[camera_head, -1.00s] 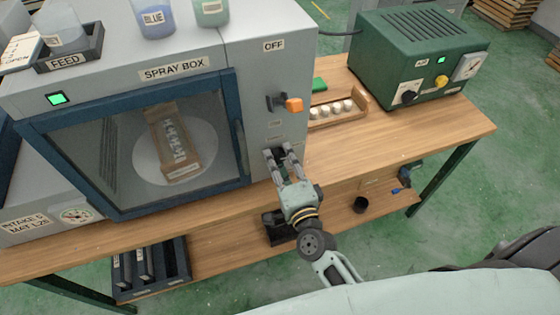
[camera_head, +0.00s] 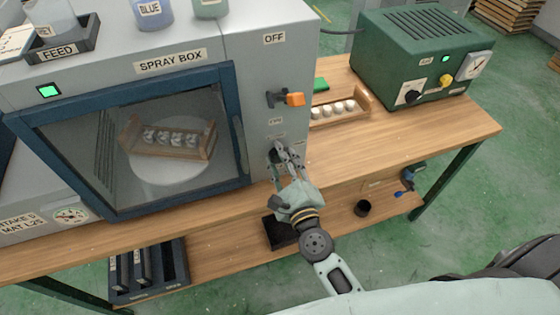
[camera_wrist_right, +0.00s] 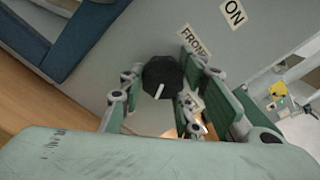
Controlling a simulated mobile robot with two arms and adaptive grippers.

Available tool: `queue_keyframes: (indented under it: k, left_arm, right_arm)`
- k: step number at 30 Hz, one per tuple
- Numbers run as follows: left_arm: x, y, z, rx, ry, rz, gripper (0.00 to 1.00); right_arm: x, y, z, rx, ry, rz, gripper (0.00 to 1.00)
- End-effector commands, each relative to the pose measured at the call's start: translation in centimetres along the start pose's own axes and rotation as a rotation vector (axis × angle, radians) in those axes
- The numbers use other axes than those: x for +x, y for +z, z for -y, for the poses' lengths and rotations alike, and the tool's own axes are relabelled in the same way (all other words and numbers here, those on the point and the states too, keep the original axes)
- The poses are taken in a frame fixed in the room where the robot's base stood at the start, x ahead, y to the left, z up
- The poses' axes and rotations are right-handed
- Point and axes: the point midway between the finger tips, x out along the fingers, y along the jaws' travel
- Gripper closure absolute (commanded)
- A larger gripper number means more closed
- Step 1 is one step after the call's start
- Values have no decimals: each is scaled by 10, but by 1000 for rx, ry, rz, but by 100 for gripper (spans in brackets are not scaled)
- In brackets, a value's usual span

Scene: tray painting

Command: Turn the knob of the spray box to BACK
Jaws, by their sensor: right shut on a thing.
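The spray box (camera_head: 120,88) is a grey cabinet with a blue-framed window. Its black knob (camera_wrist_right: 162,77) is low on the right front panel, with a white pointer mark that points down in the wrist view. A FRONT label (camera_wrist_right: 194,41) is above and to the right of the knob there; another label is partly hidden by the right-hand finger. My right gripper (camera_head: 284,157) is shut on the knob, with a finger on either side of it. Behind the window, a wooden tray (camera_head: 150,148) with several pale pieces lies on a white round plate (camera_head: 165,178). My left gripper is out of view.
An orange-tipped switch (camera_head: 294,99) sits above the knob, below an OFF label. A green machine (camera_head: 400,55) and a wooden rack (camera_head: 362,98) of white pieces stand on the table to the right. The table (camera_head: 420,128) has free room in front of the green machine.

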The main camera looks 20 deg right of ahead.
Motion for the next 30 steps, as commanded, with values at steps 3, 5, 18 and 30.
queue_keyframes:
  k: [3,5,18,30]
  left_arm:
    - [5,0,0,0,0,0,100]
    - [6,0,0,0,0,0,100]
    - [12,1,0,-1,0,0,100]
    - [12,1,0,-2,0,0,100]
  right_arm:
    - [-3,-6,-9,107,17,-9,95]
    - [-3,-5,-9,158,17,-9,95]
    - [-3,-1,-9,419,19,-9,95]
    - [-3,0,-9,476,20,-8,95]
